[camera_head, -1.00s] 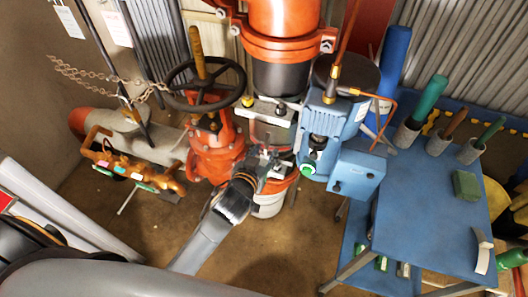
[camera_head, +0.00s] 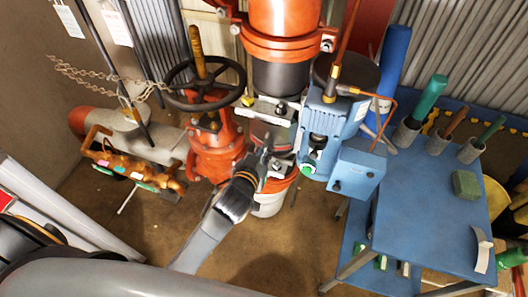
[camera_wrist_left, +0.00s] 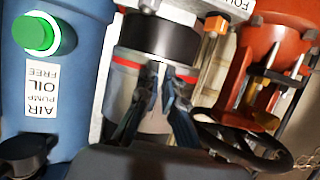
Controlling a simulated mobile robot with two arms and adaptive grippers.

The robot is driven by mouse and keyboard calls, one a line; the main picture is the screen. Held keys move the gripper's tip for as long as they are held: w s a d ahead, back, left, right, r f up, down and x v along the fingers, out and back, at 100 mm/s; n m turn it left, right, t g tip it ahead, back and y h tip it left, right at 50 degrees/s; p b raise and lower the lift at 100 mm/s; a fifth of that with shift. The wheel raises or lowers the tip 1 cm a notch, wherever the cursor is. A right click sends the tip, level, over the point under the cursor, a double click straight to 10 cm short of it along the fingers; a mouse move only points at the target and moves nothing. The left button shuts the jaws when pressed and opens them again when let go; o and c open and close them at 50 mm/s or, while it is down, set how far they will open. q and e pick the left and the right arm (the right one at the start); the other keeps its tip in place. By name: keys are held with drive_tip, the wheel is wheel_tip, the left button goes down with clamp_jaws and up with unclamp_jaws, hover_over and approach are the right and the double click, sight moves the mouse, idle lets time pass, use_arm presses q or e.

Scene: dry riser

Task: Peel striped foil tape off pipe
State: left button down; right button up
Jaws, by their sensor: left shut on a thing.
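The pipe (camera_wrist_left: 150,60) stands upright under a black collar in the left wrist view. The silver foil tape with a red stripe (camera_wrist_left: 186,78) wraps around it just below the collar. The pipe also shows in the head view (camera_head: 272,134), partly behind my gripper. My left gripper (camera_head: 268,150) is in front of the pipe. In the left wrist view its dark fingers (camera_wrist_left: 157,80) come together at the tape, shut on it. The fingers hide part of the band, and the exact pinched edge is too small to tell. My right gripper is not in view.
A blue pump (camera_head: 328,120) with a green button stands close right of the pipe. A red valve with a black handwheel (camera_head: 204,84) stands close left. A white bucket (camera_head: 270,204) is below. A blue table (camera_head: 425,205) stands at right.

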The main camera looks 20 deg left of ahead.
use_arm(q)
drive_tip(key=shift+s, duration=0.3)
drive_tip(key=s+p, duration=0.1)
drive_tip(key=s, duration=0.7)
drive_tip(key=shift+s+a, duration=0.15)
drive_tip(key=shift+s, duration=0.15)
idle(0.8)
